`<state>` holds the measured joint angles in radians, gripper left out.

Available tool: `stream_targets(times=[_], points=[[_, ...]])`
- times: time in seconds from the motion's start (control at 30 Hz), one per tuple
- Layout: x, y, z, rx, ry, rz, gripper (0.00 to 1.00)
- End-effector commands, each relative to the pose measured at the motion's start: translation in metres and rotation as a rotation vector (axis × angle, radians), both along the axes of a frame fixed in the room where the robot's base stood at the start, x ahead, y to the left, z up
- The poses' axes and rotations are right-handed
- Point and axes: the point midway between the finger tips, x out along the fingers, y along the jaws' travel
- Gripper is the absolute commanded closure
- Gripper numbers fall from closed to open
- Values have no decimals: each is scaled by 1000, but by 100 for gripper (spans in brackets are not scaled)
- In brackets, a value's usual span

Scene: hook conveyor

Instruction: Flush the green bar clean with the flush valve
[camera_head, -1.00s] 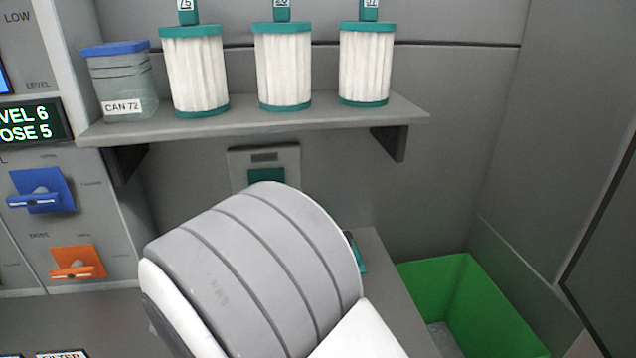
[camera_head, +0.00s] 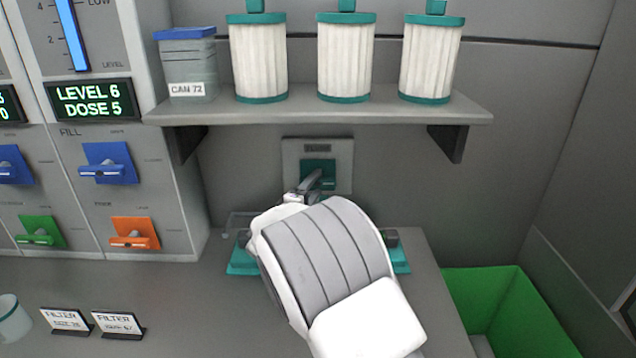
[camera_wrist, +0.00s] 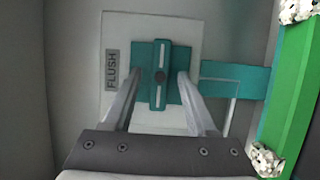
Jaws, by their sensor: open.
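The flush valve is a pale plate (camera_wrist: 178,30) labelled FLUSH, with a teal handle (camera_wrist: 160,92) that has a white stripe and dark hub. In the head view the plate (camera_head: 341,160) is on the back wall under the shelf. My gripper (camera_wrist: 159,73) is open, its fingers on either side of the handle, with small gaps showing; contact cannot be told. In the head view my gripper (camera_head: 308,187) reaches the valve. The green bar (camera_wrist: 297,85) runs along the right of the wrist view, with whitish grainy clumps (camera_wrist: 267,160) at both ends. My arm hides it in the head view.
A grey shelf (camera_head: 310,112) with three white filters and CAN 72 (camera_head: 188,65) overhangs the valve. A teal mount (camera_head: 242,264) shows beside my arm. Blue and orange valves (camera_head: 135,233) are at left. A green bin (camera_head: 525,310) stands at right.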

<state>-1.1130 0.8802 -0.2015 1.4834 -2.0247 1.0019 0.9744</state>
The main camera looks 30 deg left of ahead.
Motion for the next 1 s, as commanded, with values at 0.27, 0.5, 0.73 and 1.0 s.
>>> stream_targets(times=[0.27,0.5,0.73,1.0], points=[[22,3,0,0,0,1,43],[22,3,0,0,0,1,43],[22,3,0,0,0,1,77],[22,3,0,0,0,1,100]])
